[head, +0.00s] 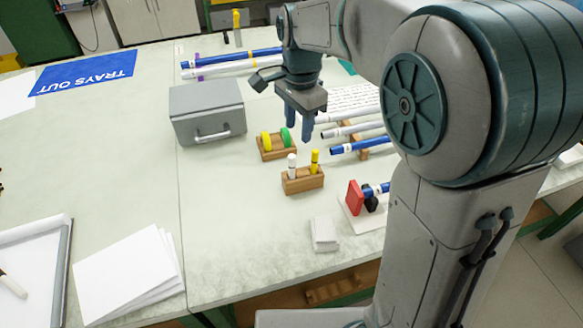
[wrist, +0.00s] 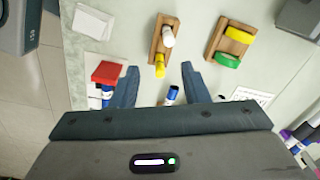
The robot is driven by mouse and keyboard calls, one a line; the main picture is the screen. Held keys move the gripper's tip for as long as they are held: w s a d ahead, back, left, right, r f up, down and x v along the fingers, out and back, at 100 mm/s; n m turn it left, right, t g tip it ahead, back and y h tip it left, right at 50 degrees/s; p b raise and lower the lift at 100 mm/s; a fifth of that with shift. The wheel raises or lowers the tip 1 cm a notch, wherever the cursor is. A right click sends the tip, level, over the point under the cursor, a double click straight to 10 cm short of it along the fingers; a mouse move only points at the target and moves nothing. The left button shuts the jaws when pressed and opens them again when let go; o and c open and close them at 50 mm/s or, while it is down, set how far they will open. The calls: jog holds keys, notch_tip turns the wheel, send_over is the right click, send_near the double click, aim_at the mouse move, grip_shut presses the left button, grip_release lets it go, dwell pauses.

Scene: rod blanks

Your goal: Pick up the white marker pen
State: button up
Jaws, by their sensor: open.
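The white marker pen (head: 292,164) stands upright in a small wooden block (head: 303,184), beside a yellow marker pen (head: 315,160). In the wrist view the white pen (wrist: 168,37) shows its end, with the yellow pen (wrist: 160,66) nearer my fingers. My gripper (head: 300,129) is open and empty, pointing down. It hangs above the table near the block, apart from both pens. In the wrist view the white pen lies beyond the fingertips, between their lines. The lower part of the pen is hidden in the block.
A wooden rack (head: 276,152) with yellow and green discs stands behind the block, near a grey box (head: 207,110). A white pad (head: 324,234) lies in front. Another white pen (head: 13,285) lies far left.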

aim_at(291, 165)
jog(key=shift+m, duration=0.4)
jog(key=f, duration=0.4)
jog(key=a+f, duration=0.1)
jog(key=f, duration=0.4)
jog(key=w+f, duration=0.1)
jog(key=f, duration=0.4)
jog(key=shift+a+f+b, duration=0.1)
jog(key=shift+a+b, duration=0.15)
jog(key=shift+b, duration=0.1)
grip_shut()
